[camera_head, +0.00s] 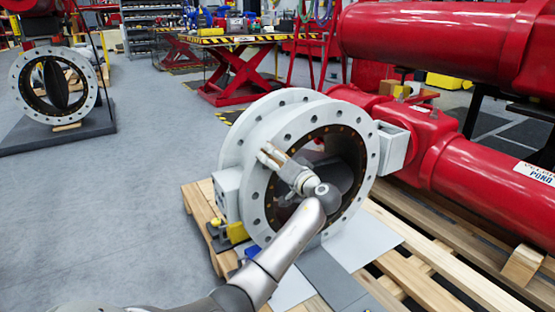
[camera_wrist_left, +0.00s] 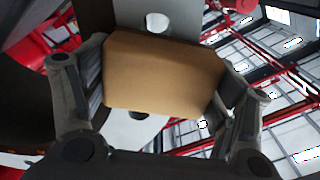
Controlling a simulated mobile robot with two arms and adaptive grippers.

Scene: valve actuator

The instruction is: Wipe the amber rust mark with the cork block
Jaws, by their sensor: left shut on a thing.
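My left gripper (camera_head: 271,156) reaches up to the upper left of the near flange face of the grey valve (camera_head: 256,205). In the left wrist view, the tan cork block (camera_wrist_left: 165,75) sits between its two fingers, which are shut on its sides. The grey flange (camera_wrist_left: 190,17) with bolt holes shows right behind the block; I cannot tell whether they touch. I do not make out the amber rust mark in either view; the gripper and block cover part of the flange. My right gripper is not in view.
The valve stands on a wooden pallet (camera_head: 405,285). Large red actuator cylinders (camera_head: 480,185) fill the right side. Another flanged valve (camera_head: 57,84) stands at the far left, and a red lift table (camera_head: 240,75) at the back. The grey floor at left is clear.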

